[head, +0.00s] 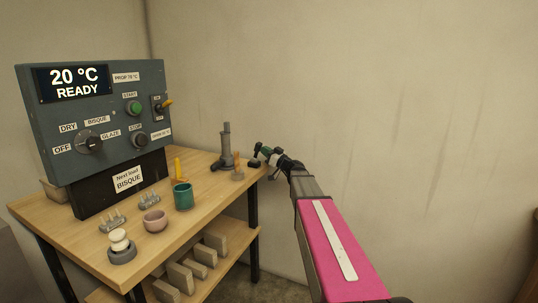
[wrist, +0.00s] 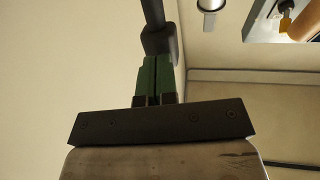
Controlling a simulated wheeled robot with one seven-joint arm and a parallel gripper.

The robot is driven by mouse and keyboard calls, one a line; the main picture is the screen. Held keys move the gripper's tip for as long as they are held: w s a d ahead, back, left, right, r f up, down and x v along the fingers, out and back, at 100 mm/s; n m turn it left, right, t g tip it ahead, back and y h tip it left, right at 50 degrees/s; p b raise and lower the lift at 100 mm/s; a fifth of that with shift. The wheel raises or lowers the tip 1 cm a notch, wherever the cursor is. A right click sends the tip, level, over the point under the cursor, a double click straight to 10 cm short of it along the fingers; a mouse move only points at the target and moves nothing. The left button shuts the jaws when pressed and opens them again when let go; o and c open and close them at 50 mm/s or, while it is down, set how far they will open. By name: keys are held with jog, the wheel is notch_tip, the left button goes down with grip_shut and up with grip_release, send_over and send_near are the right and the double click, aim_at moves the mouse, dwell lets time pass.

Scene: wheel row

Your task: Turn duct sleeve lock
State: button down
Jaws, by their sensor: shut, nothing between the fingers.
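A grey upright pipe (head: 226,140) with a wider collar and a dark foot stands at the back right of the wooden table; it may be the duct sleeve, and I cannot make out which part is its lock. My gripper (head: 262,158) is to the right of this pipe in the head view, at the table's right end. In the wrist view the green fingers (wrist: 158,75) are shut with nothing between them. A dark bar with a thicker end (wrist: 157,38) lies just beyond the fingertips; I cannot tell whether they touch.
A control panel (head: 60,130) reading 20 °C READY stands on the table (head: 185,220). A small orange-topped piece (head: 238,168) stands near the gripper. A green cup (head: 183,196), a pink bowl (head: 155,221) and a yellow piece (head: 178,166) are further left. The wall side at right is clear.

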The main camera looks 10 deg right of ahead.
aim_at(260, 144)
dwell(0.4)
jog(key=a+r+g+h, duration=0.1)
jog(key=w+a+g+h, duration=0.1)
jog(key=w+a+r+n+g+h, duration=0.1)
jog(key=g, duration=0.1)
jog(key=shift+w+r, duration=0.15)
jog(key=shift+r, duration=0.15)
jog(key=w+a+g+h, duration=0.1)
jog(key=a+g+h, duration=0.1)
jog(key=shift+w+a+r+n+h, duration=0.1)
jog(key=shift+w+r+n+h, duration=0.1)
jog(key=shift+w+n+h, duration=0.15)
jog(key=shift+w+a+g+h, duration=0.35)
jog(key=shift+a+g+h, duration=0.2)
jog(key=shift+g+h, duration=0.1)
jog(key=shift+w+a+f, duration=0.2)
jog(key=shift+a, duration=0.05)
jog(key=shift+w+a, duration=0.1)
jog(key=shift+a, duration=0.1)
